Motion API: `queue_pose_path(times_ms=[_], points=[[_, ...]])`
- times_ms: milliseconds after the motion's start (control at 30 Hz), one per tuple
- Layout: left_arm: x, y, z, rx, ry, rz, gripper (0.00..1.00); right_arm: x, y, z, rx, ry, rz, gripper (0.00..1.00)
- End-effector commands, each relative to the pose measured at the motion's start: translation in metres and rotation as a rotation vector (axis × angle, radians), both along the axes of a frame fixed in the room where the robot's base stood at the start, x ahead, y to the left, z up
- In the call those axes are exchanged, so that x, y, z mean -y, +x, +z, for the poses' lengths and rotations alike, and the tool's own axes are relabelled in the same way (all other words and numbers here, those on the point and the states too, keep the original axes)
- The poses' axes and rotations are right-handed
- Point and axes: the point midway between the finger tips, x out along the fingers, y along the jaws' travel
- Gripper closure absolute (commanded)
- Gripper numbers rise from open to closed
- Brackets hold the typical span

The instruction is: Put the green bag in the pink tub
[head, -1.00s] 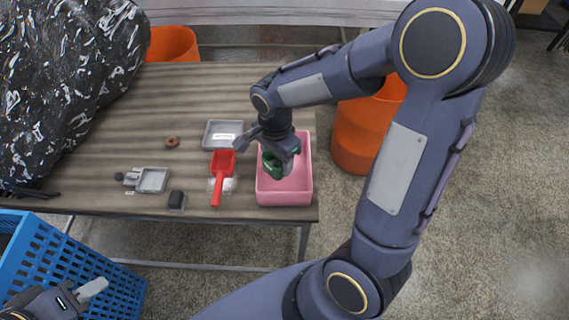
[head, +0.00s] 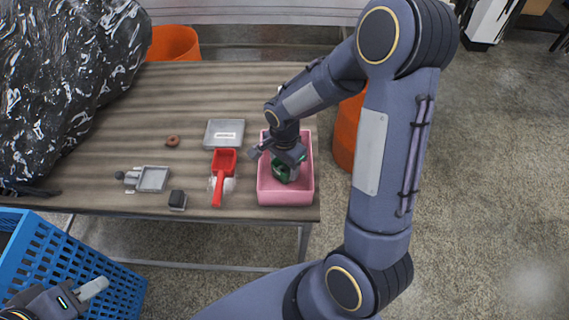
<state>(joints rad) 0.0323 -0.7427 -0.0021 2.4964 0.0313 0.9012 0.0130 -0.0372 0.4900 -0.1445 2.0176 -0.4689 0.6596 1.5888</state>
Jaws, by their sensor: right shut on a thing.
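The pink tub (head: 286,198) stands on the table at its right front corner. My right gripper (head: 287,168) is over the inside of the tub, pointing down. It is shut on the green bag (head: 282,175), which shows dark green below the fingers, within the tub's outline. Whether the bag touches the tub floor cannot be told. My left gripper (head: 92,289) is at the lower left, over the blue crate's edge, away from the table. Only part of it shows, so its opening cannot be judged.
A red scoop (head: 222,165), a grey tray (head: 224,131), a small black block (head: 177,199), a grey dustpan-like piece (head: 152,180) and a brown ring (head: 172,141) lie left of the tub. A blue crate (head: 62,262) and a black bag (head: 62,70) fill the left side.

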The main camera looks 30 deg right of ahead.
Motion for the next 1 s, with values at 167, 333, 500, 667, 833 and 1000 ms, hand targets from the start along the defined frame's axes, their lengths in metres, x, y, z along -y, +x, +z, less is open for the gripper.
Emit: queue_pose_path(times_ms=[167, 333, 500, 667, 833, 1000], points=[[0.0, 0.0, -0.002, 0.0, 0.0, 0.0, 0.68, 0.0, 0.0, -0.002, 0.0, 0.0, 0.0, 0.29], [0.0, 0.0, -0.002, 0.0, 0.0, 0.0, 0.68, 0.0, 0.0, -0.002, 0.0, 0.0, 0.0, 0.23], [0.0, 0.0, 0.0, 0.0, 0.0, 0.0, 0.68, 0.0, 0.0, 0.0, 0.0, 0.0, 0.0, 0.23], [0.0, 0.0, 0.003, 0.0, 0.0, 0.0, 0.68, 0.0, 0.001, 0.015, 0.004, 0.0, -0.001, 0.23], [0.0, 0.0, 0.006, 0.0, 0.0, 0.0, 0.68, 0.0, 0.001, 0.051, 0.007, 0.0, 0.0, 0.23], [0.0, 0.0, 0.009, 0.0, 0.0, 0.0, 0.68, 0.0, 0.001, 0.087, 0.005, 0.0, 0.0, 0.23]])
